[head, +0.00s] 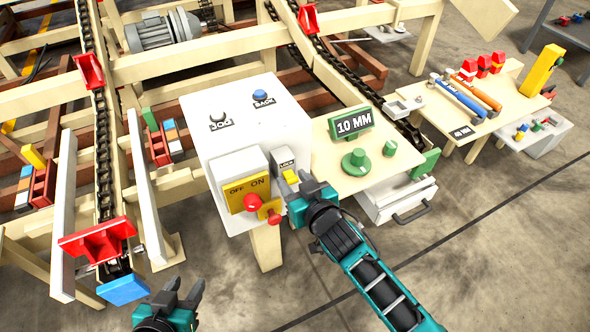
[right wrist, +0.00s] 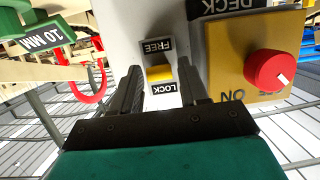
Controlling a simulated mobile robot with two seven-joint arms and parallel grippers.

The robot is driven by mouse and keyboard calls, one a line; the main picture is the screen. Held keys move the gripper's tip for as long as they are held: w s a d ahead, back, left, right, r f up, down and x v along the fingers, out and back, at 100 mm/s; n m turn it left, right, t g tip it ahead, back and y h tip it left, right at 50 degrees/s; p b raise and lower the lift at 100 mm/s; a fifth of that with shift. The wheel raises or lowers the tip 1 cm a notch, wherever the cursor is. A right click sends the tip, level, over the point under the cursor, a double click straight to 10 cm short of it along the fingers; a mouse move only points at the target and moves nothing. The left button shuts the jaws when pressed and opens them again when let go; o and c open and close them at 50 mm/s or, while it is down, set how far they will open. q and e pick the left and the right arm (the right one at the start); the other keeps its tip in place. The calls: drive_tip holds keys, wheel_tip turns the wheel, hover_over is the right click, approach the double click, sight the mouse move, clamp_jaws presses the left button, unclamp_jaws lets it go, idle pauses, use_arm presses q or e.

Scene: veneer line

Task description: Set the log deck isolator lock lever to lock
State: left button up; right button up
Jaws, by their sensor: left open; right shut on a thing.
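In the right wrist view the lever (right wrist: 160,73) shows between the FREE label (right wrist: 157,47) and the LOCK label (right wrist: 164,89), close beside LOCK. That view is upside down. My right gripper (head: 299,184) is at the lever, its fingers (right wrist: 162,88) on either side of it, shut on it. In the head view it hides the FREE label. My left gripper (head: 184,290) is open and empty at the bottom edge, below the box.
A red knob (head: 252,202) on a yellow OFF/ON plate is left of the lever; another red knob (head: 274,217) is below. A 10 MM sign (head: 352,123) and green handwheel (head: 356,162) stand to the right. The floor (head: 480,240) at right is clear.

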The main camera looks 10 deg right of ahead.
drive_tip(key=p, duration=0.1)
drive_tip(key=r+g+p, duration=0.1)
drive_tip(key=p, duration=0.1)
drive_tip(key=shift+w+r, duration=0.15)
drive_tip(key=shift+r, duration=0.1)
drive_tip(key=shift+a+f+g+h+p, duration=0.15)
drive_tip(key=shift+g+h+p, duration=0.25)
drive_tip(key=shift+g+p, duration=0.3)
drive_tip(key=o, duration=1)
drive_tip(key=shift+f, duration=0.1)
drive_tip(key=v, duration=1.3)
drive_tip(key=shift+f, duration=0.1)
